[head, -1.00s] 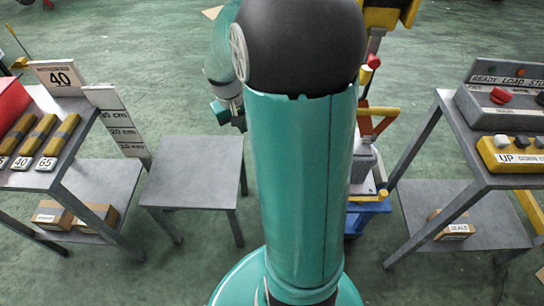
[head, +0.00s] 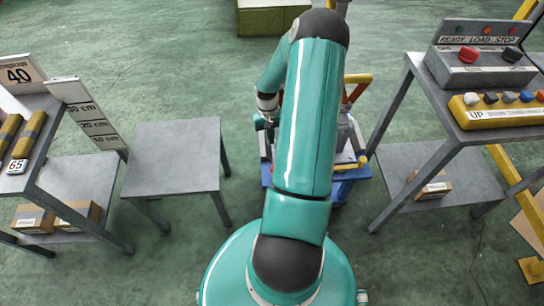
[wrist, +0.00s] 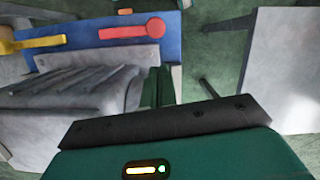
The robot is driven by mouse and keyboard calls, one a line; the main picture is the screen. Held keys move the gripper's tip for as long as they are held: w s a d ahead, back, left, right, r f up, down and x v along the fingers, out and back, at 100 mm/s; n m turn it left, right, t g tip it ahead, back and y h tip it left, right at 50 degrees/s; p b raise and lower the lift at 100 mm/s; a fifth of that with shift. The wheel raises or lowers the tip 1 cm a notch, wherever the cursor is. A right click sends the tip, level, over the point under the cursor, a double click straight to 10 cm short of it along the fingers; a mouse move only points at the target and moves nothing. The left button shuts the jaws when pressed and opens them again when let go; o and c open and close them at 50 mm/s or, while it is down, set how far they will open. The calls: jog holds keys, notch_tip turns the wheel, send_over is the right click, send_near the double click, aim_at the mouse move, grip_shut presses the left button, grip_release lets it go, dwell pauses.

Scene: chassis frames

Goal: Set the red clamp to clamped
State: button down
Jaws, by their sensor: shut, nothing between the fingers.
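The red clamp (wrist: 130,31) shows in the wrist view as a bar with a round end at the right, lying along a blue base (wrist: 85,34). A yellow bar (wrist: 38,43) lies to its left. A grey ribbed block (wrist: 75,85) sits next to the blue base. My gripper (wrist: 157,72) is shut and empty, its dark green fingers close to the block's right end and below the red clamp's round end in the picture, apart from it. In the head view my arm hides the red clamp, and the gripper (head: 264,124) shows only partly.
In the head view the blue base (head: 345,185) stands behind my arm. A grey table (head: 170,160) is close on the left, with a shelf table (head: 75,172) beyond it. A control-panel table (head: 440,165) is on the right. Green floor lies between them.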

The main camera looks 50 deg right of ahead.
jog(key=shift+f, duration=0.1)
jog(key=x, duration=0.9)
jog(key=shift+a+f, duration=0.1)
jog(key=shift+f, duration=0.3)
jog(key=shift+s+a, duration=0.1)
jog(key=shift+a+n, duration=0.15)
jog(key=shift+n, duration=0.25)
